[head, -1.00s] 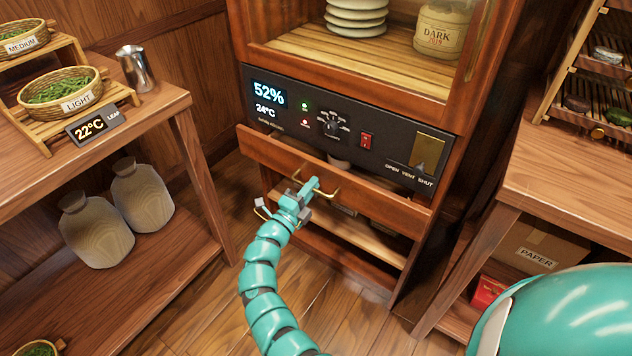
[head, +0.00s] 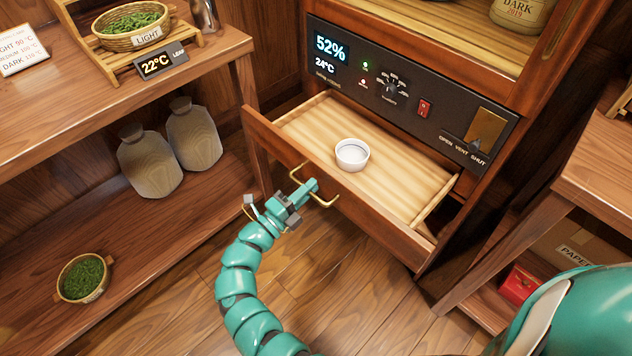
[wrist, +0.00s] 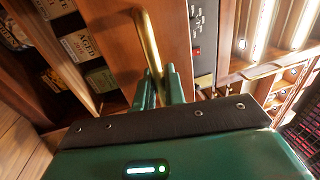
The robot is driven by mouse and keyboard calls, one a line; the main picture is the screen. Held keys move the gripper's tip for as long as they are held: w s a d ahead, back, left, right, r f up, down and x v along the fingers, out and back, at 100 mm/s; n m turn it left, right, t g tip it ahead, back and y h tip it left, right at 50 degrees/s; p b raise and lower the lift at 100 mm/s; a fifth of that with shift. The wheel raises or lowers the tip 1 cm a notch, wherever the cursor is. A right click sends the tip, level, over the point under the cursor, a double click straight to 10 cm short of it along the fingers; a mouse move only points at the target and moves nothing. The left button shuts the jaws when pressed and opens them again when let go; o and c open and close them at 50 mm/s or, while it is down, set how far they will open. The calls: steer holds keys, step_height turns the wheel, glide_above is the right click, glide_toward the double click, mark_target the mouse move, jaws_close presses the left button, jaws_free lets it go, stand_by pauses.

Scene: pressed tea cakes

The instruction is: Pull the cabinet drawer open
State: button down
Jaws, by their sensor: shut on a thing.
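The cabinet drawer (head: 262,125) stands well out from the cabinet (head: 490,190) below the control panel, its pale wooden inside showing. A small white cup (head: 352,155) stands upright in the drawer. The brass handle (head: 327,201) runs across the drawer front. My gripper (head: 312,185) is shut on this handle. In the wrist view the green fingers of my gripper (wrist: 160,80) close around the lower part of the brass handle (wrist: 147,42), in front of the reddish drawer front (wrist: 172,35).
A table (head: 600,165) stands at the right, with a red box (head: 519,284) below. Wooden floor (head: 375,290) lies clear before the drawer.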

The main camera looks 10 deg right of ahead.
steer(key=shift+s+a, duration=0.1)
stand_by(0.3)
steer(key=c, duration=1.6)
jaws_free()
steer(key=shift+b+v, duration=3.65)
steer(key=shift+v, duration=5.05)
steer(key=shift+r, duration=0.1)
